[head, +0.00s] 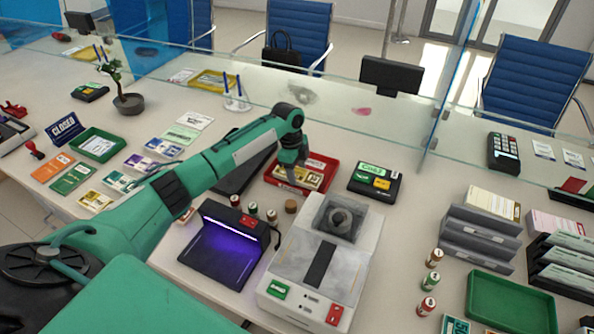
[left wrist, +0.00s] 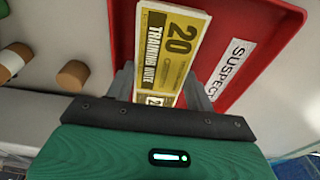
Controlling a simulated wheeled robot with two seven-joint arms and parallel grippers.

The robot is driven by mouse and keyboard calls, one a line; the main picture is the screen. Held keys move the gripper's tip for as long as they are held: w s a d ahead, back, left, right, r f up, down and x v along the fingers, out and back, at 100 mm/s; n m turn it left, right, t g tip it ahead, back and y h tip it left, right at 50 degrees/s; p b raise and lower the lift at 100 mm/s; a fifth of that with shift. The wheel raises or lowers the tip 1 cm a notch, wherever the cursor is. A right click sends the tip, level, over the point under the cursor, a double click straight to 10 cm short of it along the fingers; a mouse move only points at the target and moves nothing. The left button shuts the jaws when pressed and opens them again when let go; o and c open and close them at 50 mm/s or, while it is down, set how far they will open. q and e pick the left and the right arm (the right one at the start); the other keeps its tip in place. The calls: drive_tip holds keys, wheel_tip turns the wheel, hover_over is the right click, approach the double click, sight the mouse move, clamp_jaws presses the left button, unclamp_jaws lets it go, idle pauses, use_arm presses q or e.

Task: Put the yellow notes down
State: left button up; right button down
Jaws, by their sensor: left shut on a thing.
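The yellow notes (left wrist: 172,50), marked 20 and "Training Note", are between the fingers of my left gripper (left wrist: 160,92) in the left wrist view. My left gripper (head: 291,178) is shut on them, over the red tray (head: 330,171) in the head view. The red tray also shows in the left wrist view (left wrist: 262,25), with a white "Suspect" label. The notes lie over the tray's floor near its left wall; I cannot tell whether they touch it. In the head view yellow notes (head: 312,180) show at the gripper, partly hidden by it. My right gripper is not in view.
A lit purple lamp unit (head: 228,245) and a grey counting machine (head: 318,262) stand in front of the tray. Small coin rolls (head: 271,215) stand close by. A black box with a green label (head: 375,183) is to the right. A glass screen (head: 350,105) runs behind.

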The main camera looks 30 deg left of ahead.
use_arm(q)
drive_tip(key=shift+f, duration=0.2)
drive_tip(key=o, duration=0.8)
drive_tip(key=shift+f, duration=0.15)
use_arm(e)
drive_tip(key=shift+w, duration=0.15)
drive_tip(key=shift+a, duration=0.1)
use_arm(q)
wheel_tip(320, 180, up, 12)
drive_tip(key=a+b, duration=0.1)
drive_tip(key=shift+a, duration=0.4)
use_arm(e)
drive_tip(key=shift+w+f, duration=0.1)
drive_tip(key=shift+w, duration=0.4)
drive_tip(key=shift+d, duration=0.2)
